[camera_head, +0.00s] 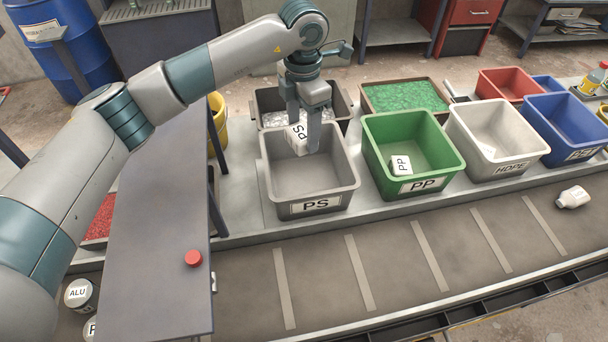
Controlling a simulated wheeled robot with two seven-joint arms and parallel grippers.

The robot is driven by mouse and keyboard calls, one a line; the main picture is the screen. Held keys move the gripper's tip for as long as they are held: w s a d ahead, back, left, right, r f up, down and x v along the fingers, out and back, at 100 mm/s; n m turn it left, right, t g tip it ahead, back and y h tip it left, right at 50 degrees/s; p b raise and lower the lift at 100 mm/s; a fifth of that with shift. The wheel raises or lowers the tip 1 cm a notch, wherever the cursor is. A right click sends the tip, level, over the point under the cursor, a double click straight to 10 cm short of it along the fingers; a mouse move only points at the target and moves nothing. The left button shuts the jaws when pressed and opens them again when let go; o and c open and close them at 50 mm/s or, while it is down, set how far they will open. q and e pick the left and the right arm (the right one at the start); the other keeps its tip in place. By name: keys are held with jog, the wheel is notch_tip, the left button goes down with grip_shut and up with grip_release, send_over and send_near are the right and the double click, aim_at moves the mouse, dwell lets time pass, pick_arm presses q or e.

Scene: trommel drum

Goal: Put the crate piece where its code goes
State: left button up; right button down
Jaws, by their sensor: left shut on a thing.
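My left gripper (304,138) points down over the grey PS bin (312,187) and is shut on a white crate piece (296,140) with a black PS code. The piece is tilted and sits at the bin's back, at about rim height; I cannot tell whether it touches the bin. The green PP bin (418,137) stands to the right with a white PP piece (400,165) inside. The white HDPE bin (497,138) and a blue bin (563,130) with a partly readable label follow. My right gripper is not in view.
A belt (395,262) with pale cross strips runs along the front. A white bottle (573,197) lies on it at the right. A grey panel with a red button (193,258) stands at the left. Bins of white and green flakes (405,95) stand behind.

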pick_arm(q)
jog(key=shift+f, duration=0.95)
jog(key=o, duration=1.1)
jog(key=shift+o, duration=0.2)
jog(key=shift+r, duration=0.1)
jog(key=shift+r+b, duration=0.45)
notch_tip(320, 180, up, 16)
jog(key=b, duration=0.5)
jog(key=shift+r, duration=0.15)
